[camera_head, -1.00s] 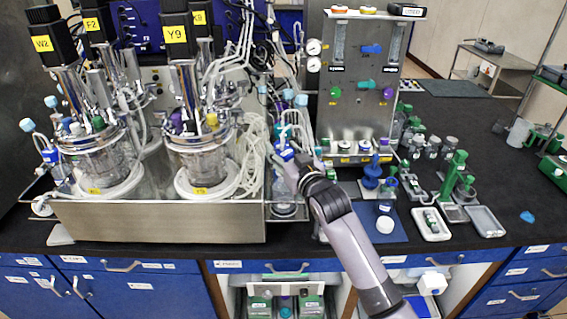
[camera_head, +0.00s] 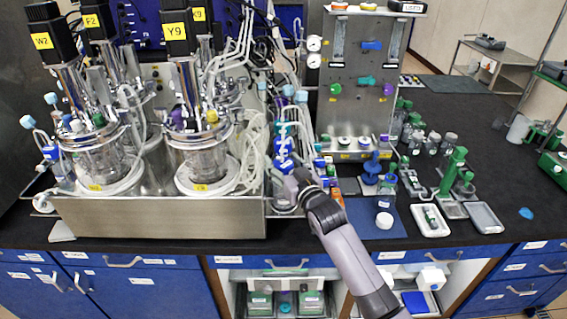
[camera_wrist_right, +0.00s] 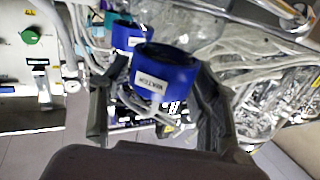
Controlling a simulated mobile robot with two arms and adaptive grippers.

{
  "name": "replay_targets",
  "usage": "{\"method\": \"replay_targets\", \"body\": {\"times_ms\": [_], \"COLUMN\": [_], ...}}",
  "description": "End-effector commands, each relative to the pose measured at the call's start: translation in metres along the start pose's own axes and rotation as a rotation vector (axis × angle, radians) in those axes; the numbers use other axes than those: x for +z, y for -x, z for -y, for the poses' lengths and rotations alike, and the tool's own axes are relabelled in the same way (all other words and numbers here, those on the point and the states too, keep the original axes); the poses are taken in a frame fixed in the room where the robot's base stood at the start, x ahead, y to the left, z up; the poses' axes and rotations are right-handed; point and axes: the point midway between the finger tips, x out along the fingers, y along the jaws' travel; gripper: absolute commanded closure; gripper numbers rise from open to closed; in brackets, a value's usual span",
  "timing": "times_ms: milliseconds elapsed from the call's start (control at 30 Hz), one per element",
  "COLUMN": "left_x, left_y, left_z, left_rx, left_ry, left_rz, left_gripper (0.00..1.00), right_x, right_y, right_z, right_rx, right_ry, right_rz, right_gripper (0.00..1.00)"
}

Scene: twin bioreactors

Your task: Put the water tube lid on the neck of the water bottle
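The water tube lid (camera_wrist_right: 165,72) is a blue cap with a white label, large between the fingers in the right wrist view. It also shows in the head view (camera_head: 286,164), at the right end of the steel tray. My right gripper (camera_head: 293,173) is at this lid; in the right wrist view its two dark fingers (camera_wrist_right: 160,85) flank it and seem to press on its sides. A clear glass bottle (camera_head: 283,193) stands below the lid, partly hidden by it. I cannot tell whether the lid touches its neck. My left gripper is not in view.
Another blue lid (camera_wrist_right: 126,37) and a teal lid (camera_wrist_right: 100,22) sit close behind the held one. Clear tubes (camera_head: 253,150) hang just left. Glass vessels stand in the steel tray (camera_head: 160,218). A blue mat (camera_head: 375,222) with small items lies right of my arm.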

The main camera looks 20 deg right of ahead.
Motion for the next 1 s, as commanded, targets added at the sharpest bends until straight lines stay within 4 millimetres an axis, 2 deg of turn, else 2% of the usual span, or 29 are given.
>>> {"method": "replay_targets", "body": {"times_ms": [100, 467, 667, 1000], "left_x": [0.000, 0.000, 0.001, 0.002], "left_y": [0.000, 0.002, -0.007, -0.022], "left_z": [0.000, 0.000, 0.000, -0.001], "left_rx": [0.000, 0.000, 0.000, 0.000], "left_ry": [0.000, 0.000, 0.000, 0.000], "left_rz": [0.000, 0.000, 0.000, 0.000], "left_gripper": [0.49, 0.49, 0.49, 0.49], "right_x": [0.000, -0.004, -0.001, -0.001], "right_y": [0.000, 0.001, 0.029, 0.094], "right_z": [0.000, 0.000, 0.000, 0.000], "right_rx": [0.000, 0.000, -0.001, 0.000], "right_ry": [0.000, 0.000, 0.001, 0.000], "right_rz": [0.000, -0.001, 0.000, 0.000], "right_gripper": [0.36, 0.36, 0.36, 0.36]}}
